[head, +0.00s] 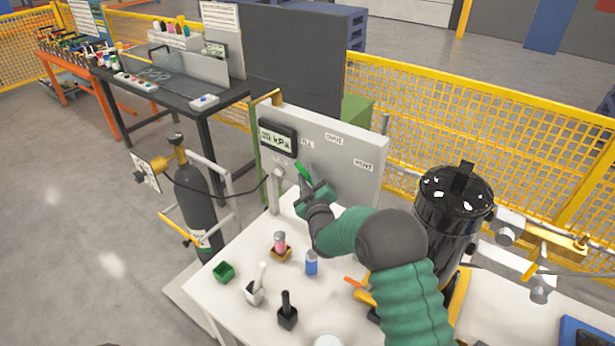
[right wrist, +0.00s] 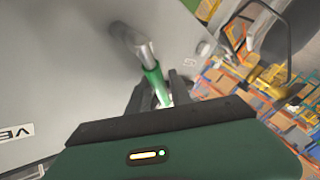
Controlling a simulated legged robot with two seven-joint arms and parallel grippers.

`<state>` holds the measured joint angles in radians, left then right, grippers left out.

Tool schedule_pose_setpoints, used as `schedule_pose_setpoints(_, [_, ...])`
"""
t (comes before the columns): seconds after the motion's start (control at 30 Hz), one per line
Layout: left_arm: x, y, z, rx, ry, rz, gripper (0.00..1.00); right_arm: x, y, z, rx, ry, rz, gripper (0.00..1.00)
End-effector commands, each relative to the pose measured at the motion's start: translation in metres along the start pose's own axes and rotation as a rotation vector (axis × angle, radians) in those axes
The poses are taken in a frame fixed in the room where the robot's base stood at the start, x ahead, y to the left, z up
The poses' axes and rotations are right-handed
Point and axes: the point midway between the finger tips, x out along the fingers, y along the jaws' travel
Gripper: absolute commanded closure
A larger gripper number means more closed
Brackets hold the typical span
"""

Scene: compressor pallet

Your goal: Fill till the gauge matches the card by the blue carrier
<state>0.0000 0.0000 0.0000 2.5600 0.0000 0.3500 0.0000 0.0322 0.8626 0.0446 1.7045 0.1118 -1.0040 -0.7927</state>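My right gripper (head: 309,186) is at the white panel (head: 349,181), at a green lever handle (head: 303,171). In the right wrist view its two fingers (right wrist: 160,92) stand apart on either side of the green lever (right wrist: 153,80), with a small gap visible. The gauge display (head: 277,139) at the panel's upper left shows a reading in kPa; its leading digit is unclear. A small blue carrier or bottle (head: 311,263) stands on the white table below. I cannot make out a card beside it. My left gripper is not in view.
The white table (head: 240,312) also holds a green box (head: 223,271), a brown holder (head: 281,254), a white holder (head: 254,294) and a black holder (head: 287,317). A dark gas cylinder (head: 198,205) stands left, and a black tank (head: 452,222) right. Yellow fencing (head: 470,130) runs behind.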

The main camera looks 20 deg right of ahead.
Motion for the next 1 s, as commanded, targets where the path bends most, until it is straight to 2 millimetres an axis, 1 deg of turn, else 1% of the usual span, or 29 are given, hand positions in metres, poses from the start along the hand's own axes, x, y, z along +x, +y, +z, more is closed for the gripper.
schedule_pose_setpoints(0.07, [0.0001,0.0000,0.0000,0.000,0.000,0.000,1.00,-0.0003,-0.0001,-0.0001,0.000,0.000,0.000,0.75])
schedule_pose_setpoints(0.27, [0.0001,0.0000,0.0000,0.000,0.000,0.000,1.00,-0.0004,-0.0004,0.0000,0.000,0.000,-0.001,1.00])
schedule_pose_setpoints(1.0, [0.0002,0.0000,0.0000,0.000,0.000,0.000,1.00,-0.0008,-0.0018,0.0010,0.001,-0.002,-0.003,1.00])
